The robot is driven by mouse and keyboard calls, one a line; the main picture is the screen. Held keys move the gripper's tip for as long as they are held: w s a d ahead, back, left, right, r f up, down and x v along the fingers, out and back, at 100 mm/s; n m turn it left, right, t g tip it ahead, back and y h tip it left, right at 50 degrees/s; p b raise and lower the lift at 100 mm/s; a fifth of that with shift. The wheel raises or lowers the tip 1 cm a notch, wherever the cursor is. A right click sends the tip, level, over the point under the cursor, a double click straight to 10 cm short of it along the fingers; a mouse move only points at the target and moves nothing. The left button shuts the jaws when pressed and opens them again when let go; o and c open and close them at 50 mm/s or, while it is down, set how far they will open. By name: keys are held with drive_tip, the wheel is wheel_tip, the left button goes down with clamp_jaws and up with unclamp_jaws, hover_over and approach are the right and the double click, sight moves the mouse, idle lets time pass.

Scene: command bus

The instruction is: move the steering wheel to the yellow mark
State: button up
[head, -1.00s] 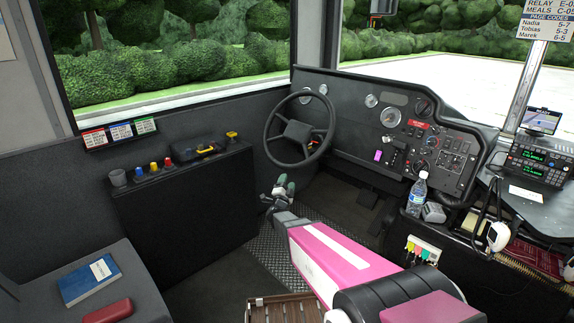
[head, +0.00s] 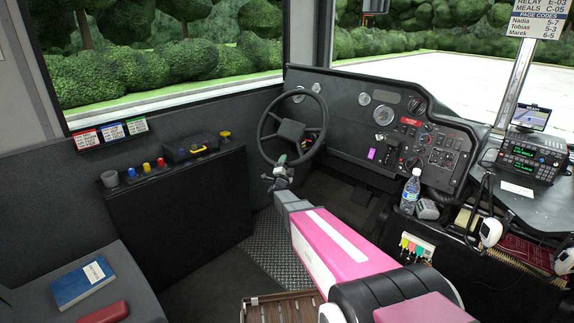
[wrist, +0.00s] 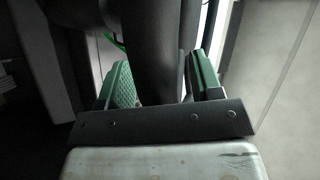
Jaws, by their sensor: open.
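The black steering wheel (head: 290,130) stands in front of the dashboard, its hub and spokes in plain view. My gripper (head: 280,163) is at the lower left part of its rim, in the head view. In the wrist view the green-padded fingers of my gripper (wrist: 158,85) are apart, one on each side of a thick dark bar that looks like the wheel rim (wrist: 152,45). I cannot tell whether either pad touches it.
A dark console (head: 180,205) with coloured knobs stands left of the wheel. The dashboard (head: 425,150) lies behind and to the right. A water bottle (head: 411,190) stands right of my arm. A seat with a blue book (head: 84,283) is at the lower left.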

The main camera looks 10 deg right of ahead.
clamp_jaws()
wheel_tip(320, 180, down, 7)
drive_tip(key=w+d+n+t, duration=0.1)
drive_tip(key=d+n+t, duration=0.1)
drive_tip(key=shift+w+f, duration=0.15)
drive_tip(key=shift+w, duration=0.15)
drive_tip(key=shift+d, duration=0.1)
unclamp_jaws()
drive_tip(key=v, duration=1)
drive_tip(key=shift+s+f, duration=0.2)
drive_tip(key=shift+f, duration=0.2)
